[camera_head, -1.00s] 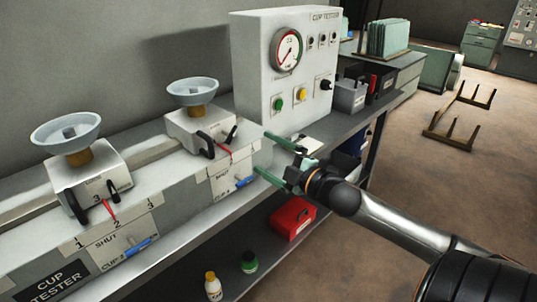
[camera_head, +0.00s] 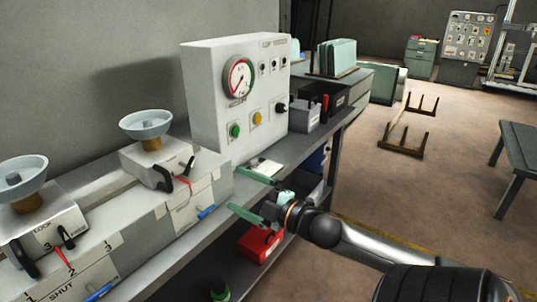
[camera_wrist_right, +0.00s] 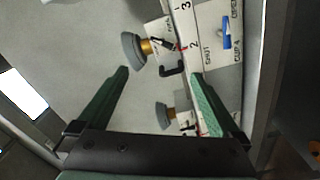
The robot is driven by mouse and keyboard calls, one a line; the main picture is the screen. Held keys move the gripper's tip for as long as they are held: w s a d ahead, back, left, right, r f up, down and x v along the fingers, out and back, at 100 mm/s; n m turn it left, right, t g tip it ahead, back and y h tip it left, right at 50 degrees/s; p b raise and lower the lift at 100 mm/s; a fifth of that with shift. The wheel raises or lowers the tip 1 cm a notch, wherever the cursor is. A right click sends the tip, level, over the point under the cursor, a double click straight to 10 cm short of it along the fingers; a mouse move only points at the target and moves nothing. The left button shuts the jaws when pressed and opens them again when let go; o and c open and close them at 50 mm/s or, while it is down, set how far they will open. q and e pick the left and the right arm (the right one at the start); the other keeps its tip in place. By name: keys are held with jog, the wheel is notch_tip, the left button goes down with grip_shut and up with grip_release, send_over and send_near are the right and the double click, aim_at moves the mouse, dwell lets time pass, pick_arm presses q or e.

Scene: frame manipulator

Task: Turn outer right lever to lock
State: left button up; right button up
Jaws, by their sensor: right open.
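The cup tester bench unit has two grey cups, each on a grey block with black levers and a red pointer. The right cup (camera_head: 146,125) has a left black lever (camera_head: 165,180) and a right black lever (camera_head: 188,166). A blue handle (camera_head: 206,211) is on the front below. My right gripper (camera_head: 235,188) is open and empty, just right of the unit's right end, apart from the levers. In the right wrist view, a cup (camera_wrist_right: 131,50) and a black lever (camera_wrist_right: 173,69) show beyond the open green fingers. My left gripper is not in view.
A white gauge box (camera_head: 235,95) stands behind my gripper. A grey bin (camera_head: 301,117) is right of it. A red box (camera_head: 258,244) sits on the lower shelf. The left cup (camera_head: 22,178) is at the left edge.

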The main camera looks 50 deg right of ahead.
jog(key=s, duration=0.8)
jog(key=shift+d, duration=0.3)
